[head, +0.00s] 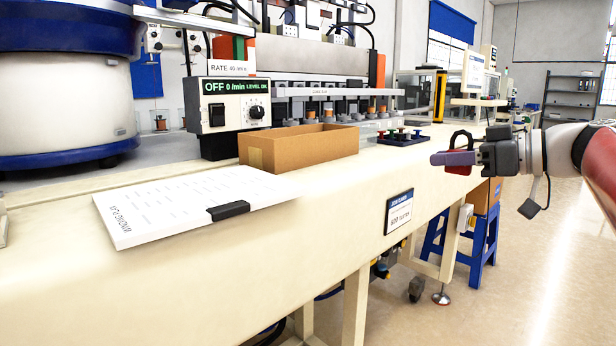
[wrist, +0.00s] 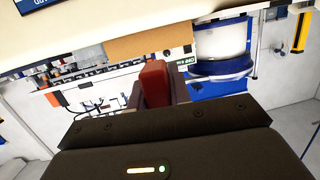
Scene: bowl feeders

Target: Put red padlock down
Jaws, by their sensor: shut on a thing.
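My gripper (head: 447,158) is at the right in the head view, in front of the bench (head: 330,213) near its front edge. It is shut on the red padlock (head: 458,169). The padlock has a red body and a dark shackle, which sticks up above the fingers. In the wrist view the red padlock body (wrist: 155,82) shows between the two fingers. The fingers hide part of the body in both views. The padlock seems to be held in the air, apart from the bench top.
An open cardboard box (head: 298,148) stands on the bench beside the control box (head: 231,115). A white clipboard (head: 175,203) lies at the front left. A dark tray with coloured pieces (head: 403,138) is behind my gripper. A blue stool (head: 484,243) stands below. Bench top between clipboard and gripper is bare.

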